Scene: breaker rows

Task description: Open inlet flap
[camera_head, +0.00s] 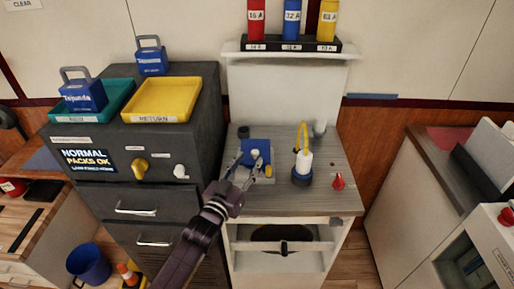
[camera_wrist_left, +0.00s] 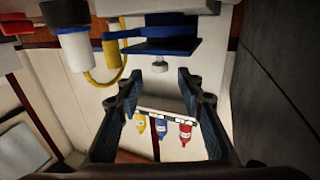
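A blue square flap (camera_head: 257,146) with a pale round knob (camera_head: 255,154) lies on a grey unit on the counter, which I take to be the inlet flap. It looks flat and shut. In the left wrist view, which is upside down, the blue flap (camera_wrist_left: 165,46) and its knob (camera_wrist_left: 159,66) show beyond my fingers. My left gripper (camera_head: 251,169) is open, its fingers spread on either side of the knob in the head view. The wrist view shows nothing between the fingers (camera_wrist_left: 160,100), and the knob apart from them. My right gripper is not in view.
A white cylinder (camera_head: 303,162) with a blue base and yellow hose stands right of the flap, beside a red knob (camera_head: 338,181). A shelf (camera_head: 290,46) behind holds red, blue and yellow bottles. A dark cabinet (camera_head: 205,110) with a yellow tray (camera_head: 158,119) stands at left.

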